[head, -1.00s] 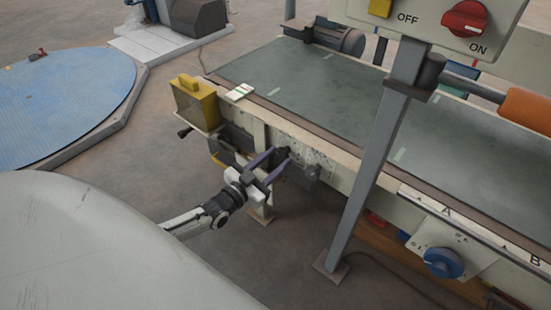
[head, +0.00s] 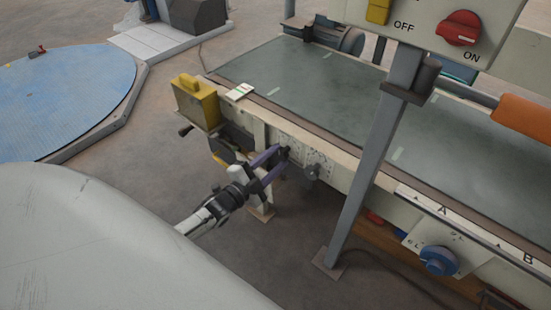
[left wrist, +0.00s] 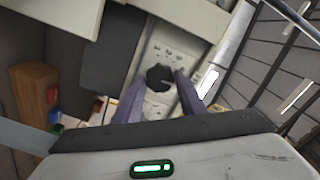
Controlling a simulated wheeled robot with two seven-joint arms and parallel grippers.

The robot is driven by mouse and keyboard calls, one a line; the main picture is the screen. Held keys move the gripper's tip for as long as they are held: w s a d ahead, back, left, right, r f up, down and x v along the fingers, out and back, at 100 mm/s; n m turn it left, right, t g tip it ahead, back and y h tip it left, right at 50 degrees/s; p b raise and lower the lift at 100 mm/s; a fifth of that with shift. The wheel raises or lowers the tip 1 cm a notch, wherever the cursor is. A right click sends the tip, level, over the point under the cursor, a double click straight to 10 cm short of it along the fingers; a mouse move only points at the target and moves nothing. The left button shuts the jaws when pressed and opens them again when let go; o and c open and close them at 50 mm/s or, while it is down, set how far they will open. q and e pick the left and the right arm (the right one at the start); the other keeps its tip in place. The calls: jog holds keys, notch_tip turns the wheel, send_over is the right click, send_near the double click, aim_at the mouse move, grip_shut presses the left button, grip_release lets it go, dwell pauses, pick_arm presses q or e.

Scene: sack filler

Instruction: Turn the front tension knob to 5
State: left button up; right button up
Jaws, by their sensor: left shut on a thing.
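A small dark knob (head: 285,153) sits on a pale dial plate (head: 303,152) on the near side of the conveyor frame. My left gripper (head: 279,158) is shut on this knob, its two purple fingers on either side of it. In the left wrist view the black knob (left wrist: 160,77) sits between the fingertips (left wrist: 160,83), with small marks on the plate around it. Its number setting is too small to read. A second grey knob (head: 313,172) stands to the right on the same plate. My right gripper is in neither view.
A grey post (head: 370,180) stands right of the dial plate and carries the ON/OFF box (head: 430,22). A yellow box (head: 195,102) is fixed at the conveyor's left end. A blue knob (head: 439,260) is at lower right. Floor is clear below the gripper.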

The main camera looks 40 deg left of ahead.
pick_arm(q)
jog(key=shift+f+m, duration=0.1)
jog(key=shift+m, duration=0.5)
jog(key=o, duration=1)
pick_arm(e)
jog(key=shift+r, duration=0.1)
pick_arm(q)
jog(key=shift+o, duration=0.2)
jog(key=s+p, duration=0.3)
jog(key=s, duration=0.7)
jog(key=shift+s+a, duration=0.15)
jog(key=shift+a, duration=0.25)
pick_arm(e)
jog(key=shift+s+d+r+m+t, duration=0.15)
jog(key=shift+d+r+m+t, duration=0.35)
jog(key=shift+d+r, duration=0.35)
pick_arm(q)
jog(key=shift+d, duration=0.1)
